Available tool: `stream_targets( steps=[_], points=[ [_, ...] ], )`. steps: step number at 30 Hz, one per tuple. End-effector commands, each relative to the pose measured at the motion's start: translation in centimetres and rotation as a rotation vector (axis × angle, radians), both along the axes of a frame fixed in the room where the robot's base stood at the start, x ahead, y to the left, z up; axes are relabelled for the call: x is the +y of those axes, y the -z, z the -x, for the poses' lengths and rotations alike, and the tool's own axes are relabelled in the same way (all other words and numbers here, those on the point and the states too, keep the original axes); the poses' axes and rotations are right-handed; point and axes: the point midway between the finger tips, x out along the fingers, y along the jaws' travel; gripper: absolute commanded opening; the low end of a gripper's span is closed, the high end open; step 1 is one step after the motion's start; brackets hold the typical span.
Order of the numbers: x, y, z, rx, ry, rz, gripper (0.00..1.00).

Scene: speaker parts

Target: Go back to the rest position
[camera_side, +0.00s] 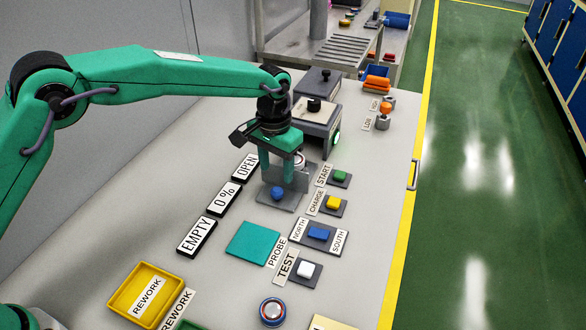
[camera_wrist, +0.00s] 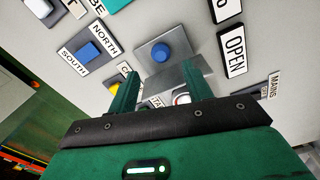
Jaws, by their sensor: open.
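My gripper (camera_side: 277,178) is open above a grey metal fixture in the middle of the bench. Its two green fingers also show in the wrist view (camera_wrist: 160,88), apart, with nothing clearly held between them. A blue round knob (camera_side: 277,193) sits on the fixture's grey plate (camera_side: 284,206), just in front of the fingers; the wrist view shows the knob (camera_wrist: 160,52) beyond the fingertips. A round part with a pale and red rim (camera_wrist: 181,98) is partly hidden behind the fingers. My arm is stretched out from the left.
Several buttons line the right, including green START (camera_side: 339,176), yellow CHARGE (camera_side: 333,202) and a white TEST button (camera_side: 305,269). A grey machine (camera_side: 315,120) stands close behind my gripper. A yellow REWORK tray (camera_side: 123,303), teal pad (camera_side: 254,243) and round part (camera_side: 272,311) lie in front.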

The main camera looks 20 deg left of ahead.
Motion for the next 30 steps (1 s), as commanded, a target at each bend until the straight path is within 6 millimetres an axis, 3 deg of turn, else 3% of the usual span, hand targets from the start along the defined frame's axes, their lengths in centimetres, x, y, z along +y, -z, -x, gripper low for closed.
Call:
stream_targets(
  steps=[17, 23, 30],
  points=[
    [0.4, -1.1, 0.1, -0.006, -0.003, 0.003, 0.5],
    [2.3, -3.6, 0.6, -0.029, -0.018, 0.014, 0.5],
    [6.1, -8.3, 2.4, -0.081, -0.048, 0.034, 0.5]
  ],
)
